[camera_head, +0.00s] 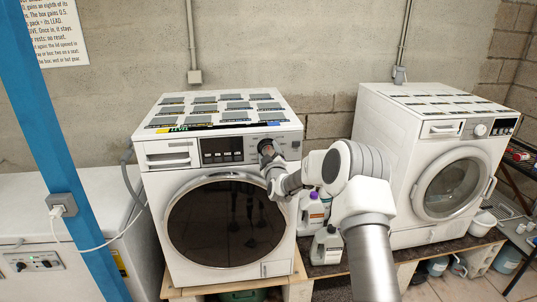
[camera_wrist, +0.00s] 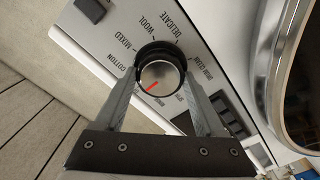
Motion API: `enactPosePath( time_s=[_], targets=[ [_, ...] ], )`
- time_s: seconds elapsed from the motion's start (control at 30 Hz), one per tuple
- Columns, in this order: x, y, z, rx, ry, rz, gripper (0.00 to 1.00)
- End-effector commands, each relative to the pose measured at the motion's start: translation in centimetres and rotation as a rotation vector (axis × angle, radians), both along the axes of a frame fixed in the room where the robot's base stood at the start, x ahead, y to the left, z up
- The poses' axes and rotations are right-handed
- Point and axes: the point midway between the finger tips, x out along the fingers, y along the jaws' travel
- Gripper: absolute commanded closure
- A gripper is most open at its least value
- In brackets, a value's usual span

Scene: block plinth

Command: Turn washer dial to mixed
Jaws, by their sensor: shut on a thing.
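The left washer (camera_head: 225,170) is white with a dark round door. Its dial (camera_head: 266,147) is at the right part of the front panel, largely hidden by my gripper (camera_head: 268,154). In the wrist view the dial (camera_wrist: 163,73) has a black rim, a silver face and a red mark pointing to the lower left. The mark is not at the MIXED label, which sits up and left of the dial. COTTON, WOOL, DELICATE and DRUM CLEAN labels also show around it. My gripper (camera_wrist: 161,82) is shut on the dial, one finger on each side.
A second white washer (camera_head: 425,165) stands at the right. Bottles (camera_head: 326,245) stand between the washers. A blue post (camera_head: 58,140) and a white chest (camera_head: 85,245) are at the left. A black button (camera_wrist: 92,9) is on the panel near the dial.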

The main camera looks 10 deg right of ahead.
Motion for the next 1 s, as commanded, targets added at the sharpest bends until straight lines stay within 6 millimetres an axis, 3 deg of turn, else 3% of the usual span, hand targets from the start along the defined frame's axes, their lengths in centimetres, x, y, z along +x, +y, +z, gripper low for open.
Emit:
enactPosePath(
  time_s=[0.27,1.0],
  targets=[
    [-0.01,-0.05,-0.63,0.139,-0.004,-0.001,0.84],
    [-0.02,-0.14,-0.58,0.830,-0.003,0.001,0.84]
  ],
)
